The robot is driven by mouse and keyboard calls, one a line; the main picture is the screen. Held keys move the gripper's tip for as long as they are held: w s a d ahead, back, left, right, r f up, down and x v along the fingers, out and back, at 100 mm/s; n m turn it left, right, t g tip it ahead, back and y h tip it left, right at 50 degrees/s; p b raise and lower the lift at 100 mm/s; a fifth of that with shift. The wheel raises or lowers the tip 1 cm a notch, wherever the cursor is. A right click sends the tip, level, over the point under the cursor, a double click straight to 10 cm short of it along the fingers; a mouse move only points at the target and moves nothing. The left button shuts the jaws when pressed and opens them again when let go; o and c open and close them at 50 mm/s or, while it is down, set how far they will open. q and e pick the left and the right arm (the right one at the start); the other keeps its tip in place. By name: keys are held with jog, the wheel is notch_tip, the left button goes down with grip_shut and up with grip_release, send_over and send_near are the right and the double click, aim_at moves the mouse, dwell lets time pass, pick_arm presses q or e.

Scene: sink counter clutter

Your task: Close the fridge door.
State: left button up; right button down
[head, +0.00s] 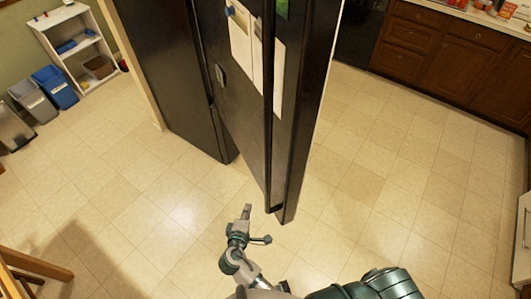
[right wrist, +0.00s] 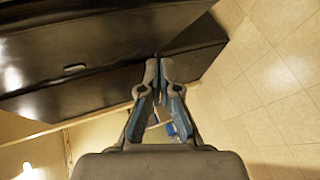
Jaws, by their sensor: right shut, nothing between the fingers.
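The fridge (head: 170,75) is tall and black and stands at the upper middle of the head view. Its black door (head: 243,115) stands swung out towards me, with papers on its face and its lower corner low in the picture. My right gripper (head: 246,211) is shut and empty, just left of and below the door's lower end. In the right wrist view my right gripper's fingertips (right wrist: 158,67) are together in front of dark panels of the fridge (right wrist: 85,62). I cannot tell whether they touch. My left gripper is not in view.
Tiled floor (head: 390,190) is clear to the right and left of the door. Wooden cabinets (head: 440,52) line the back right. A white shelf (head: 78,45) and bins, one blue (head: 55,86), stand at the far left. A wooden furniture piece (head: 35,263) shows at lower left.

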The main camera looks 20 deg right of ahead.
notch_tip(320, 180, up, 19)
jog(key=s+a+m+t+h+p, duration=0.1)
jog(key=s+m+t+h+p, duration=0.1)
jog(key=h, duration=0.2)
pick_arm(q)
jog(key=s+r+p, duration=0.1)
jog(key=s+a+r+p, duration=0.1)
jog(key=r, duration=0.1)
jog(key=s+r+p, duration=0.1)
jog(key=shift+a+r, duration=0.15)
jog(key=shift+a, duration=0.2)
pick_arm(e)
jog(key=s+d+x, duration=0.1)
jog(key=x, duration=1.1)
jog(key=shift+w+d+r, duration=0.25)
jog(key=shift+d+r, duration=0.1)
jog(key=shift+d, duration=0.15)
jog(key=shift+d, duration=0.1)
